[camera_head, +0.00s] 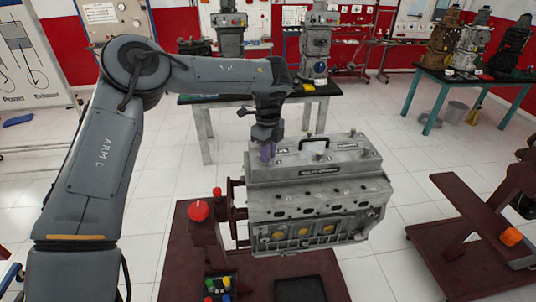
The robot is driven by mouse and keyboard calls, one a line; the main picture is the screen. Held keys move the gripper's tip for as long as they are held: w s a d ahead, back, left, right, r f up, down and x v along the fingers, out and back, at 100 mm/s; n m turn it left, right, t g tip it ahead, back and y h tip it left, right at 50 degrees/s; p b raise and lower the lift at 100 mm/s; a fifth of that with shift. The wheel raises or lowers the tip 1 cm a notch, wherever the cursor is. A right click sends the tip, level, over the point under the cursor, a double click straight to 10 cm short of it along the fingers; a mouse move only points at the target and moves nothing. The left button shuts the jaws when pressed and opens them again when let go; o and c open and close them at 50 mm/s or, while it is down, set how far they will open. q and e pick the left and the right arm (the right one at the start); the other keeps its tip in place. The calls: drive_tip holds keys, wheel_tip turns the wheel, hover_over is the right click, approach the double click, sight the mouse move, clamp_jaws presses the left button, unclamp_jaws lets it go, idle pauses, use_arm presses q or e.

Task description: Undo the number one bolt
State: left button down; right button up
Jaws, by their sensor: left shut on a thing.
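The grey engine block (320,205) is held on a dark red stand in the middle of the camera_head view. Its top cover (315,160) carries a raised handle (313,143). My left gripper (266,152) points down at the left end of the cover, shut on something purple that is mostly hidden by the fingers. I cannot tell whether this is the number one bolt or a tool on it. Single bolts on the cover are too small to make out. My right gripper is not in view.
The red stand (193,270) has a red knob (198,210) and a black tray (300,290). A second red stand (470,215) is at right. Tables with engines stand behind. White floor (400,150) lies between.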

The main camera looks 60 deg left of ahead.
use_arm(q)
drive_tip(key=n+b, duration=0.1)
drive_tip(key=n, duration=0.4)
drive_tip(key=shift+f+b, duration=0.1)
drive_tip(key=shift+b, duration=0.2)
drive_tip(key=shift+n+b, duration=0.35)
drive_tip(key=shift+n, duration=1.35)
drive_tip(key=c, duration=1)
unclamp_jaws()
